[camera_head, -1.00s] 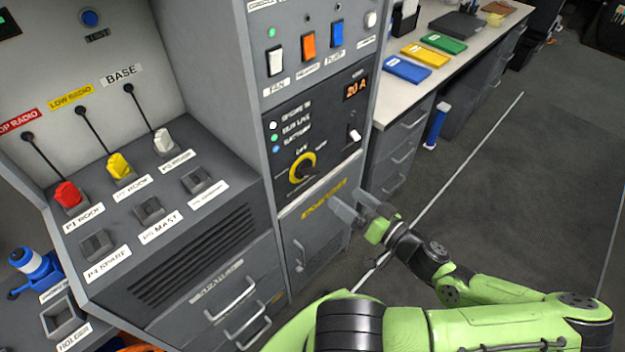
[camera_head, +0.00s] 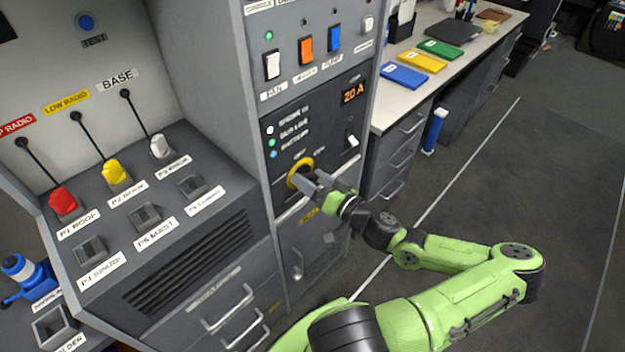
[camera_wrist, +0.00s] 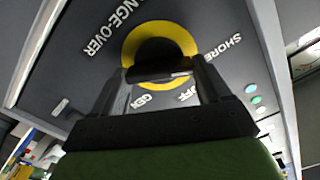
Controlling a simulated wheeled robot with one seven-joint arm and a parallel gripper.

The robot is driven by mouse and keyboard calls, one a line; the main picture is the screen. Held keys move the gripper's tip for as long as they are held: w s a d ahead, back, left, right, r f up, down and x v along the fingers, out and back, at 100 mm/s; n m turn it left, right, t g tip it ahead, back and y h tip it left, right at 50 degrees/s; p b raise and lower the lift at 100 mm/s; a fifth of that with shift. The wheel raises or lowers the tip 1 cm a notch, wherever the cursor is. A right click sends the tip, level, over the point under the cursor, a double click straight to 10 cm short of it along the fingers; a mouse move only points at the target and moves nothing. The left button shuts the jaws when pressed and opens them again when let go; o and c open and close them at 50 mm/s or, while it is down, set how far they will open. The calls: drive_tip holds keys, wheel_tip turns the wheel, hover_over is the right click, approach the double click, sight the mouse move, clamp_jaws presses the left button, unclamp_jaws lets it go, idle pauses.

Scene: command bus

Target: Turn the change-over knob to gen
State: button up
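The change-over knob is black with a yellow ring (camera_head: 293,174) behind it, on the dark panel below the 20 A display; my gripper partly covers it in the head view. In the wrist view the black knob (camera_wrist: 158,52) sits between my fingertips, with SHORE to the right and OFF and GEN below the ring. My gripper (camera_head: 313,183) is at the knob, its fingers spread apart, one on each side. It also shows in the wrist view (camera_wrist: 160,70). I cannot tell whether the fingers touch the knob, nor exactly where it points.
Rocker switches (camera_head: 305,50) stand above the panel, and a small white toggle (camera_head: 351,141) sits to the knob's right. A console with red, yellow and white plugs (camera_head: 115,172) is at left. A desk (camera_head: 395,110) stands behind at right. The floor at right is clear.

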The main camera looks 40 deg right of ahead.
drive_tip(key=c, duration=0.5)
drive_tip(key=shift+m, duration=0.3)
drive_tip(key=m+p, duration=0.3)
drive_tip(key=m, duration=0.2)
drive_tip(key=m+p, duration=0.3)
drive_tip(key=m, duration=0.2)
drive_tip(key=shift+d+m, duration=0.1)
drive_tip(key=shift+m, duration=0.3)
drive_tip(key=m+p, duration=0.3)
drive_tip(key=m, duration=0.3)
drive_tip(key=shift+f, duration=0.2)
drive_tip(key=m+p, duration=0.1)
drive_tip(key=m, duration=0.5)
drive_tip(key=shift+f+m, duration=0.15)
drive_tip(key=shift+m, duration=0.15)
